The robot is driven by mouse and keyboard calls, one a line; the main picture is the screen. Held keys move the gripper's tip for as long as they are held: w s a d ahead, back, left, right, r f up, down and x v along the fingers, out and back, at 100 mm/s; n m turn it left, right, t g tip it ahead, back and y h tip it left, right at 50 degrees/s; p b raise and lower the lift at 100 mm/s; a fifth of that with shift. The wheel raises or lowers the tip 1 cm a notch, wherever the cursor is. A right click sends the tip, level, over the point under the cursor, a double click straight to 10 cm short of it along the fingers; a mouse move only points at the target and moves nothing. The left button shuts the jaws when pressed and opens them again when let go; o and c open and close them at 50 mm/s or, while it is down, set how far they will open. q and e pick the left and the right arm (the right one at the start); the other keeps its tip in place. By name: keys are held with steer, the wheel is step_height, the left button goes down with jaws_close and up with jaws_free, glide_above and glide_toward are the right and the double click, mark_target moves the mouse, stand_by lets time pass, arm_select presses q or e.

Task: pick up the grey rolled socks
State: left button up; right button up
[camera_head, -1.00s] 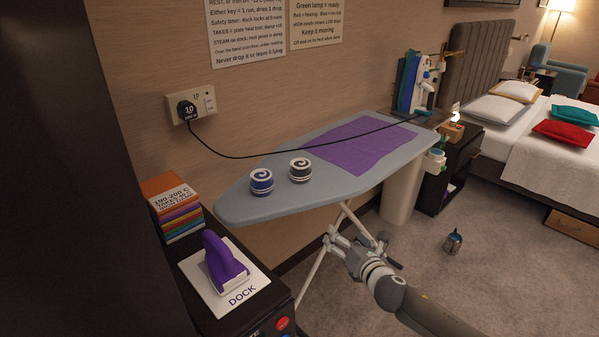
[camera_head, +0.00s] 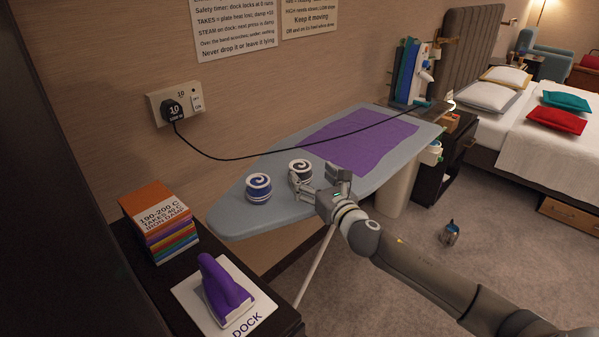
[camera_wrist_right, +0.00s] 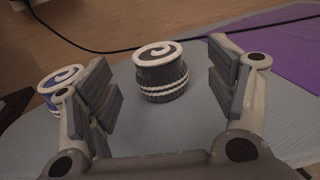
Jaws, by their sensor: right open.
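The grey rolled socks (camera_head: 300,169), dark grey with white bands and a white spiral on top, stand upright on the ironing board (camera_head: 236,219). In the right wrist view the grey rolled socks (camera_wrist_right: 161,72) are ahead of and between the two open fingers, touching neither. My right gripper (camera_head: 322,180) is over the board's near edge, just right of the socks, open and empty; it also shows in the right wrist view (camera_wrist_right: 168,90). The blue rolled socks (camera_head: 258,188) stand to the left, partly behind a finger in the wrist view (camera_wrist_right: 50,86). My left gripper is out of view.
A purple cloth (camera_head: 362,140) lies on the board behind the gripper. A black cord (camera_head: 290,157) runs from the wall socket (camera_head: 176,104) above the board. A purple iron (camera_head: 222,288) stands on the dock at front left, beside a coloured stack (camera_head: 160,222).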

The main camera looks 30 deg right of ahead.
mark_target(300, 164)
steer(key=shift+w, duration=0.7)
steer(key=w, duration=0.4)
steer(key=shift+w+a+f, duration=0.2)
steer(key=shift+w, duration=0.35)
steer(key=shift+c, duration=0.7)
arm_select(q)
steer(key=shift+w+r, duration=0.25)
arm_select(e)
steer(key=c, duration=1)
